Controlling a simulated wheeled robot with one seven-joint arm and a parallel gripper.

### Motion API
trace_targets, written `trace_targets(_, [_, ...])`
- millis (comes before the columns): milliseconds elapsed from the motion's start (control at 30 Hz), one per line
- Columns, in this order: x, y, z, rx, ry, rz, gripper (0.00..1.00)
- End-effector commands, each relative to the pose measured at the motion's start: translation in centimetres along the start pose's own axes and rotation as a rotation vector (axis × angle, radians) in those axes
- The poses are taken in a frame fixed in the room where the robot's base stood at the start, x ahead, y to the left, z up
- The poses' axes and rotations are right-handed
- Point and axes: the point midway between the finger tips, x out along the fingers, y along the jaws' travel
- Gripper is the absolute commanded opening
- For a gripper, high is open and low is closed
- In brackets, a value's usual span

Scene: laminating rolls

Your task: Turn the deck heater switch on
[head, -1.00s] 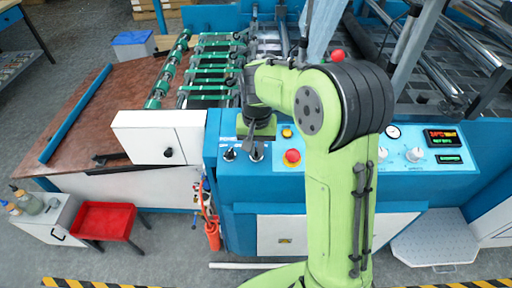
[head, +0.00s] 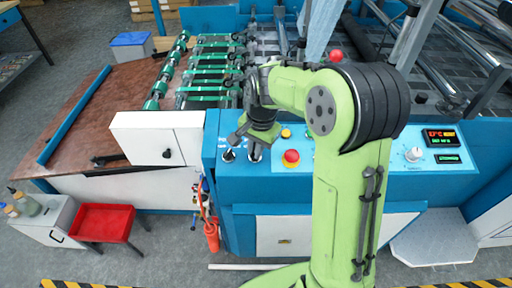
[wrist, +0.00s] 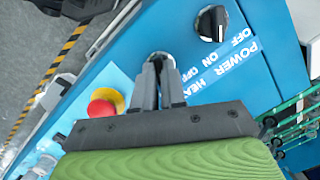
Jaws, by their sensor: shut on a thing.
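The deck heater switch (wrist: 160,56) is at my fingertips in the wrist view, beside printing that reads "HEA" and "OFF ON". Only part of its round base shows; my fingers hide the knob, so its pointer cannot be read. My gripper (wrist: 161,80) is shut on it from above. In the head view, my gripper (head: 253,146) is at the right-hand of two switches on the blue panel, with its body turned at an angle. The black power switch (wrist: 211,22) is beside it; it also shows in the head view (head: 229,156).
A red emergency button on a yellow ring (head: 291,157) is close on the right of my gripper. A yellow button (head: 286,133) is just behind it. A lit display (head: 441,137) is at the panel's right. A white box (head: 158,138) stands left.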

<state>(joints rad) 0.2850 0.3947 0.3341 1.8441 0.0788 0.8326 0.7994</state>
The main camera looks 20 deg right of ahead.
Motion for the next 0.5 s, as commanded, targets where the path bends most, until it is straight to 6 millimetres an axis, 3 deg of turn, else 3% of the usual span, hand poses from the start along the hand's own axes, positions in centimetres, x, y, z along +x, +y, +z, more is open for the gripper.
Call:
trace_targets(300, [0.5, 0.36, 0.36, 0.004, -0.016, 0.014, 0.0])
trace_targets(333, [0.5, 0.36, 0.36, 0.004, -0.016, 0.014, 0.12])
trace_targets(500, [0.5, 0.37, 0.33, 0.004, -0.015, 0.014, 0.36])
